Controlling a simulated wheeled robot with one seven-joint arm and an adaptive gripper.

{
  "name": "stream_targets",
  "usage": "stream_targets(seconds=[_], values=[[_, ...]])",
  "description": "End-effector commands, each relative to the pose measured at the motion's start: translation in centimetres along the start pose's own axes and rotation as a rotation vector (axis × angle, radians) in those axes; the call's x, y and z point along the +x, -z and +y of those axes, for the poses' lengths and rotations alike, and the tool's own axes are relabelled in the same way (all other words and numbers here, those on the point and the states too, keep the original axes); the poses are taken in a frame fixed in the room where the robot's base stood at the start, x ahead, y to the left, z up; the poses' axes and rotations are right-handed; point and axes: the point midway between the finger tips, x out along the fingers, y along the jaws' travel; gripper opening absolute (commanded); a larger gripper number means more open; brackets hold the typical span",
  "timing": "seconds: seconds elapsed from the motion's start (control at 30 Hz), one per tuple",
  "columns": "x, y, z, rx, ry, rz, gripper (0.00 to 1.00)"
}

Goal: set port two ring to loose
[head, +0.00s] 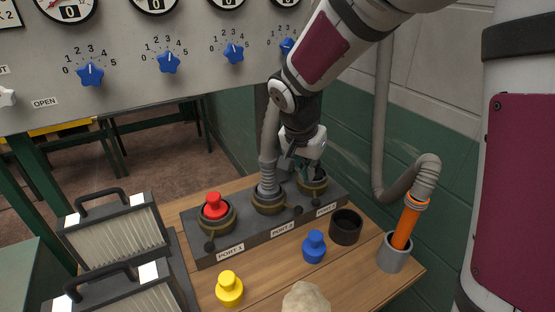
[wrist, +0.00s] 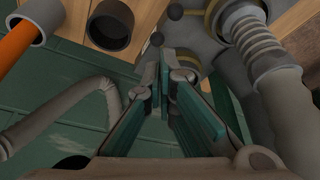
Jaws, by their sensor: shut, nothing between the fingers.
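The port two ring (head: 268,203) is a dark brass collar around the base of a grey ribbed hose (head: 268,175), which stands in the middle port of a dark block (head: 240,232). A black knob (head: 298,210) sticks out from the ring toward the front right. The hose also shows at the right of the wrist view (wrist: 256,45). My gripper (head: 303,172) points down just right of the hose, over the port three ring (head: 314,186). In the wrist view my gripper (wrist: 164,78) has its fingers together and empty. My gripper partly hides port three.
A red plug (head: 213,206) sits in port one. A blue plug (head: 314,247), a yellow plug (head: 229,289) and a black cup (head: 346,227) stand in front. An orange tube (head: 406,225) stands in a grey cup at right. A gauge panel (head: 130,75) hangs behind.

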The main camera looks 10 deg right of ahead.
Motion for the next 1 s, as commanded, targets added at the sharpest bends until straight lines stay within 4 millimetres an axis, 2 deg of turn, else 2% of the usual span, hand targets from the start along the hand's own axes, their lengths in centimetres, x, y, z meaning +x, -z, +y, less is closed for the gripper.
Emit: stream_targets(seconds=[0.03, 0.2, 0.67, 0.77, 1.0], values=[[1.2, 0.0, -0.7, 0.014, -0.007, -0.002, 0.0], [2.8, 0.0, -1.8, 0.048, -0.015, 0.0, 0.0], [3.4, 0.0, -1.8, 0.053, -0.017, 0.001, 0.0], [4.5, 0.0, -1.7, 0.053, -0.019, 0.0, 0.0], [8.7, -0.1, -1.6, 0.051, -0.02, -0.002, 0.0]])
